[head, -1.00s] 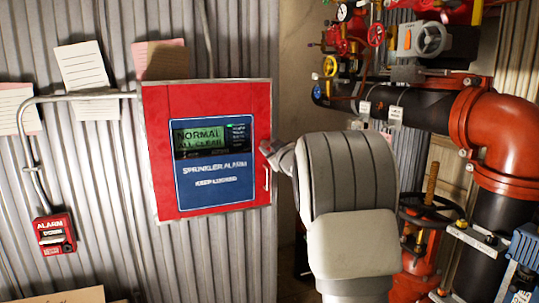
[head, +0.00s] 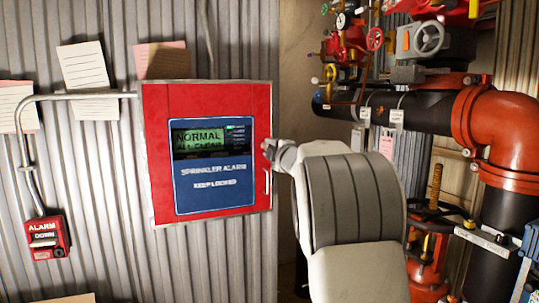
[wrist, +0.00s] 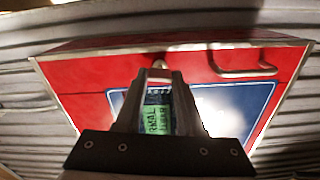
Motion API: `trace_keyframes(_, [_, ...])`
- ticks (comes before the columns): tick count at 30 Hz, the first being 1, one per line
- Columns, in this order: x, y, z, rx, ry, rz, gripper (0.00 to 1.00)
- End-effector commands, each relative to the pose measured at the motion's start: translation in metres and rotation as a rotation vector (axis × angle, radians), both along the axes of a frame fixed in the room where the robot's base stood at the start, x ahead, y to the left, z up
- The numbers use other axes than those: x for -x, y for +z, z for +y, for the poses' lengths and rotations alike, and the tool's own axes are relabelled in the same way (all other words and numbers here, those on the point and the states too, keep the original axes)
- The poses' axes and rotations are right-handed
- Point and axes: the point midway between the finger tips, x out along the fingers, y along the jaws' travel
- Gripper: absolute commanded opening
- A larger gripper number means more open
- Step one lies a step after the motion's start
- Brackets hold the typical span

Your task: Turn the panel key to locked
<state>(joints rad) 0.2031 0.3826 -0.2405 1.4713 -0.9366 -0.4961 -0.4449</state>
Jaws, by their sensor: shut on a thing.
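The red sprinkler alarm panel (head: 158,150) hangs on the corrugated wall, with a blue plate (head: 215,199) and a green display reading NORMAL, ALL CLEAR. My gripper (head: 268,147) is at the panel's right edge, just above the door handle (head: 267,184). In the wrist view my gripper (wrist: 159,70) points at the red door, its fingers close together. It is shut on a small pale piece (wrist: 159,63) at the fingertips, which looks like the panel key. The key is mostly hidden by the fingers, and its turn angle cannot be told. The handle (wrist: 240,68) is right of the fingers there.
A red alarm pull box (head: 48,238) and a grey conduit (head: 75,96) are on the wall at left. Paper notes hang above. Red and black pipes (head: 420,117) with valves (head: 345,45) crowd the right side, close to my arm.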

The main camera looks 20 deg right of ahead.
Motion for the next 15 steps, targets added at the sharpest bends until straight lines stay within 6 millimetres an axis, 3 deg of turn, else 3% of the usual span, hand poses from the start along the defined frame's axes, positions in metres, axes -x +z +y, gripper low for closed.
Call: trace_keyframes(15, [0.0001,-0.0003,-0.0008,0.168,-0.002,0.006,0.0])
